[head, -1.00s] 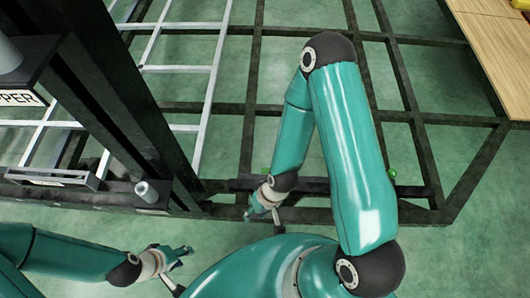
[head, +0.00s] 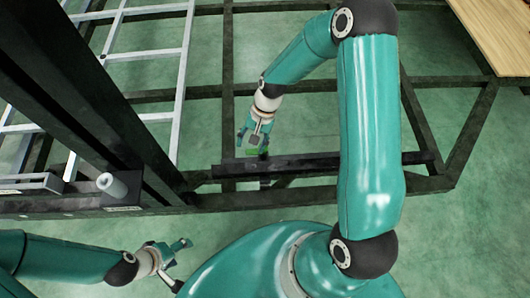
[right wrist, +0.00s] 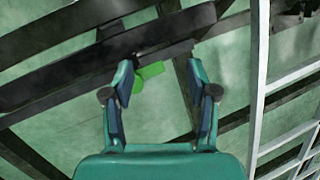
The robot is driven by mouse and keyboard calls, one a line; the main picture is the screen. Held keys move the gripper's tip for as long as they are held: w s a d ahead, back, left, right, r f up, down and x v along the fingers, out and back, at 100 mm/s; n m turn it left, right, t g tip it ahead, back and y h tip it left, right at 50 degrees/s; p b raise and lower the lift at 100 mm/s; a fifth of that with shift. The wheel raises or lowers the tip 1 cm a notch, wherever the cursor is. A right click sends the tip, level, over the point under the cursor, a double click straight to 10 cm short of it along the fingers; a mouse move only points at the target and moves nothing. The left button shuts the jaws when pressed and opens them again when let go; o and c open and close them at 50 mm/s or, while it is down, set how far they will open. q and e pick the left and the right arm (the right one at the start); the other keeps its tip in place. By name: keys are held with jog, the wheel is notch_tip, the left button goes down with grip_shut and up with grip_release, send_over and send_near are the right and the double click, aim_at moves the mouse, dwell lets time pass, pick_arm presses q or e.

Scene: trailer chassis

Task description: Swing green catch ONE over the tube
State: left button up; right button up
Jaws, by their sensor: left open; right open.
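A small bright green catch (head: 252,152) sits at the left part of the dark tube (head: 310,165), against its far side. In the right wrist view the green catch (right wrist: 150,72) shows beyond and between my fingers, beside the dark tube (right wrist: 70,80). My right gripper (head: 254,138) is open and empty just above the catch. Its two fingers also stand apart in the right wrist view (right wrist: 159,80); contact with the catch cannot be told. My left gripper (head: 176,252) is open and empty at lower left, away from the tube.
A dark chassis frame (head: 470,130) surrounds the tube. A thick dark post (head: 80,100) and a grey cylinder on a block (head: 112,185) stand at left. A pale ladder-like frame (head: 183,60) lies behind, and wooden boards (head: 495,35) at upper right.

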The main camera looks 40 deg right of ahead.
jog(key=w+d+r+m+b, duration=0.3)
jog(key=d+b, duration=0.1)
jog(key=d, duration=0.3)
jog(key=m+b, duration=0.3)
send_near(257, 149)
pick_arm(q)
notch_tip(257, 149, down, 13)
jog(key=b, duration=0.3)
jog(key=shift+r, duration=0.2)
pick_arm(e)
jog(key=shift+g, duration=0.4)
jog(key=f, duration=0.1)
jog(key=s+a+f, duration=0.1)
jog(key=f, duration=0.1)
jog(key=s+f, duration=0.1)
jog(key=f, duration=0.1)
jog(key=shift+a+f, duration=0.25)
jog(key=shift+a, duration=0.05)
jog(key=c, duration=1)
jog(key=shift+d, duration=0.2)
grip_shut()
jog(key=shift+a, duration=0.15)
